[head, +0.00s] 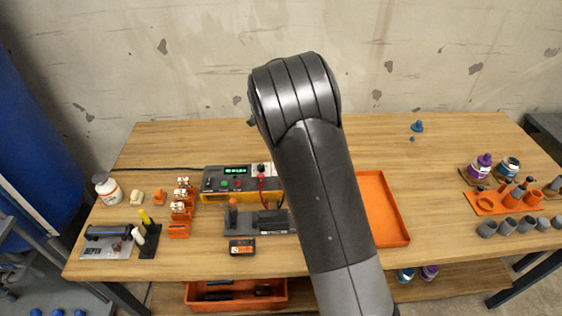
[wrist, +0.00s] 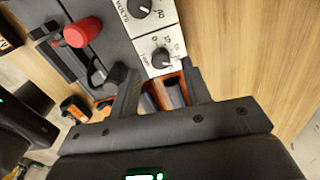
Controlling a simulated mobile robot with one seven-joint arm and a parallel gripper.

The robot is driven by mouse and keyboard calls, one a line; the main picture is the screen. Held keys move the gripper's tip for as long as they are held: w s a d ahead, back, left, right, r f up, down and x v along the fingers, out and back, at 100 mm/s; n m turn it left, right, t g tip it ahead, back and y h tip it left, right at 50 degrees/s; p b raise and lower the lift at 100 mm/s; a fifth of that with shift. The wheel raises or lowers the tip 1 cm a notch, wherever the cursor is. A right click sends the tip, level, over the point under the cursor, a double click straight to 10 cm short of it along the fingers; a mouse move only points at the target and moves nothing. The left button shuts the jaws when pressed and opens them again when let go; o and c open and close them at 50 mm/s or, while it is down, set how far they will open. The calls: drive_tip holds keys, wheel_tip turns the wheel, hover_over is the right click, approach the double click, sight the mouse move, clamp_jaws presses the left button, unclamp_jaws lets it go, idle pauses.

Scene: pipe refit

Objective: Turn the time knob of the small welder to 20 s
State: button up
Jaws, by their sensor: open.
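In the wrist view, a white panel (wrist: 176,34) with two black knobs is fixed to a dark grey body (wrist: 105,22). The upper knob (wrist: 143,8) has "VOLTS" and "40" beside it. The lower knob (wrist: 161,58) has small marks around it that are too blurred to read, so its setting is unclear. I take it for the time knob. My gripper (wrist: 160,70) is open, its two dark fingers on either side of the lower knob's area. I cannot tell if they touch it.
An orange tray (head: 394,238) lies to the right. The back right of the table is mostly clear.

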wheel_tip(320, 180, up, 8)
drive_tip(key=shift+f, duration=0.25)
drive_tip(key=s+d+r+n+t+y, duration=0.1)
drive_tip(key=s+d+r+n, duration=0.3)
drive_tip(key=s+r, duration=0.35)
drive_tip(key=s+d+r+n+t+y, duration=0.1)
drive_tip(key=s+d+r+n, duration=0.3)
drive_tip(key=s+r, duration=0.3)
drive_tip(key=s+d+n+t+h, duration=0.2)
drive_tip(key=s+n, duration=0.8)
drive_tip(key=s, duration=1.1)
drive_tip(key=shift+d+f+n+t, duration=0.3)
drive_tip(key=shift+d+n+t, duration=0.15)
drive_tip(key=shift+t, duration=0.35)
